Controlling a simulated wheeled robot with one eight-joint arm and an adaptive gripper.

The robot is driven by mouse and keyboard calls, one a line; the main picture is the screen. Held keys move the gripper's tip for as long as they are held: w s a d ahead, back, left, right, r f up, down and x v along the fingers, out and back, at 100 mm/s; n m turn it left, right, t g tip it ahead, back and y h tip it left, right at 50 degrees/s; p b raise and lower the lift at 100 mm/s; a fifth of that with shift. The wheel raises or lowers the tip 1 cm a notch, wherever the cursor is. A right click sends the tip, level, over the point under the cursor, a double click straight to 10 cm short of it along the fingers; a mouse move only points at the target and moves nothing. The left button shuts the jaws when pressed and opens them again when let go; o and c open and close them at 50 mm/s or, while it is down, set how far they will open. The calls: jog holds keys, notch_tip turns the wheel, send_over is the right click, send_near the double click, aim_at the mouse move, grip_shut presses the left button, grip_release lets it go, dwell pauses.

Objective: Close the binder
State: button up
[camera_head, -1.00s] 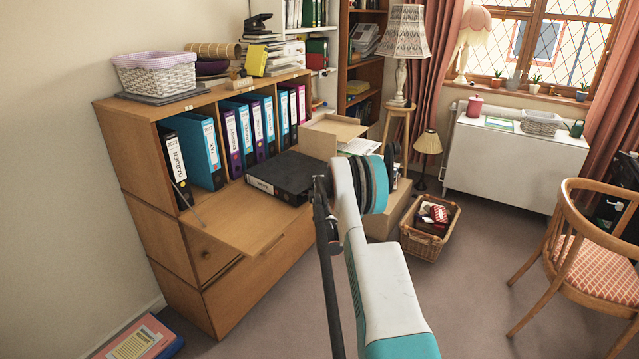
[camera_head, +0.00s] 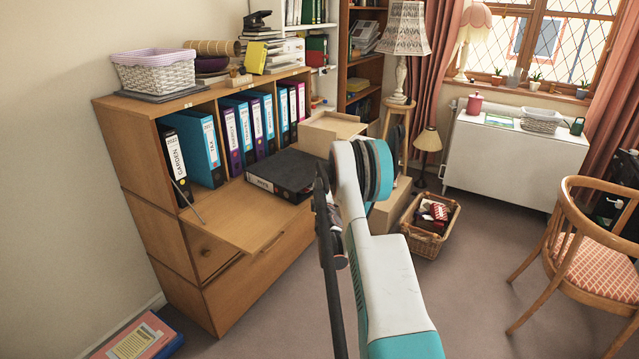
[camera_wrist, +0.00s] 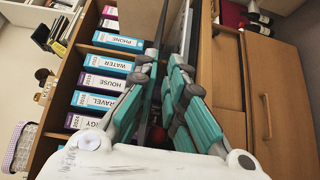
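The black binder (camera_head: 284,170) lies flat on the lowered wooden flap (camera_head: 225,213) of the cabinet, its white-labelled spine facing forward. Its cover looks down or nearly down in the head view; whether it is fully flat I cannot tell. My gripper is largely hidden behind my arm's wrist in the head view, at the binder's right side. In the wrist view my gripper (camera_wrist: 166,64) shows two teal fingers with a narrow gap between the tips. A thin dark edge shows in or behind that gap; I cannot tell whether the fingers touch it.
Upright labelled binders (camera_head: 205,145) fill the cabinet compartments behind the flap. An open cardboard box (camera_head: 330,130) stands just behind my wrist. A wicker basket (camera_head: 428,240) and a wooden chair (camera_head: 575,250) stand on the floor to the right. The flap's left part is bare.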

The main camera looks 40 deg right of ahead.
jog(key=v, duration=0.5)
jog(key=shift+s+a, duration=0.2)
jog(key=shift+s, duration=0.05)
